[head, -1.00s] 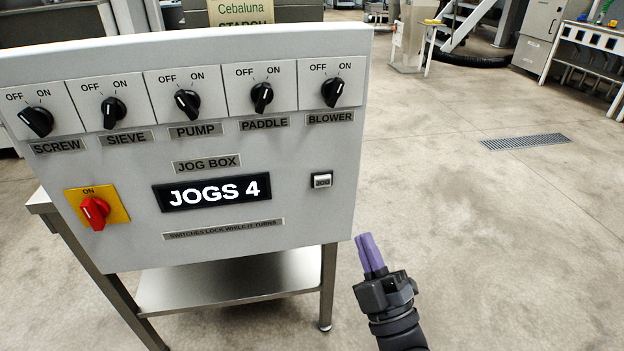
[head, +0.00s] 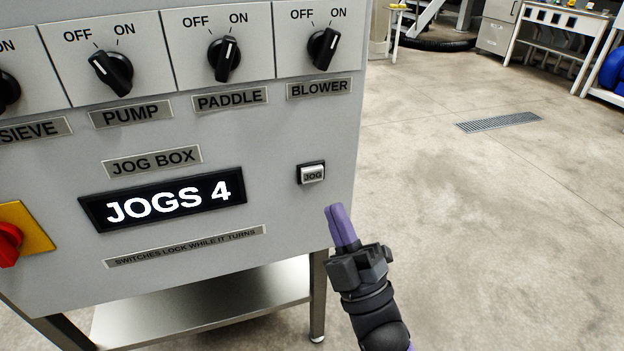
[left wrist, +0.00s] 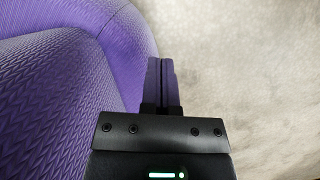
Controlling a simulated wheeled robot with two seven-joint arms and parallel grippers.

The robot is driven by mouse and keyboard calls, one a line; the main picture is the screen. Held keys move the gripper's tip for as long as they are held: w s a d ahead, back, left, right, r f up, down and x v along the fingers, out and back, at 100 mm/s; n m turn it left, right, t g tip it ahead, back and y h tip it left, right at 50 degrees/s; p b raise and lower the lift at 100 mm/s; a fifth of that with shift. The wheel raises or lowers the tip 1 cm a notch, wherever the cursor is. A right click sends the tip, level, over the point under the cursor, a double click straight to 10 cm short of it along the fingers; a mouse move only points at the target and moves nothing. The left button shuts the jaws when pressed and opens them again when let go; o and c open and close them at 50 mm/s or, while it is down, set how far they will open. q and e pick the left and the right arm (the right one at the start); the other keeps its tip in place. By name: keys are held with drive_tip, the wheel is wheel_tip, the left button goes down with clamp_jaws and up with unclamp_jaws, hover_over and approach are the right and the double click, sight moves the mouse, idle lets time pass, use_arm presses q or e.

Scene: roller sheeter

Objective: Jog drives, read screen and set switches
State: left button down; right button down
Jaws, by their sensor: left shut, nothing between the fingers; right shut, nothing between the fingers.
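The jog box (head: 290,225) is a grey panel on the left of the head view. Its lit screen (head: 162,201) reads JOGS 4. The pump switch (head: 112,73) points to OFF. The paddle switch (head: 224,60) and the blower switch (head: 323,48) point to ON. The sieve switch (head: 6,90) is cut off by the left edge. The JOG button (head: 312,174) is at the panel's right. My right gripper (head: 338,210) is shut and empty, below and right of the button, apart from it. My left gripper (left wrist: 161,65) is shut and empty in the left wrist view.
A red knob (head: 8,245) on a yellow plate is at the left edge. A steel shelf (head: 200,310) is under the box. Open floor (head: 480,230) with a drain grate (head: 500,122) lies right. A bench (head: 560,25) stands far back.

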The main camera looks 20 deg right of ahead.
sight(313, 175)
drive_tip(key=w+b, duration=0.2)
drive_tip(key=w, duration=0.3)
drive_tip(key=shift+w+a, duration=0.1)
drive_tip(key=shift+w, duration=0.2)
idle(0.6)
idle(0.4)
idle(0.6)
drive_tip(key=shift+w, duration=0.15)
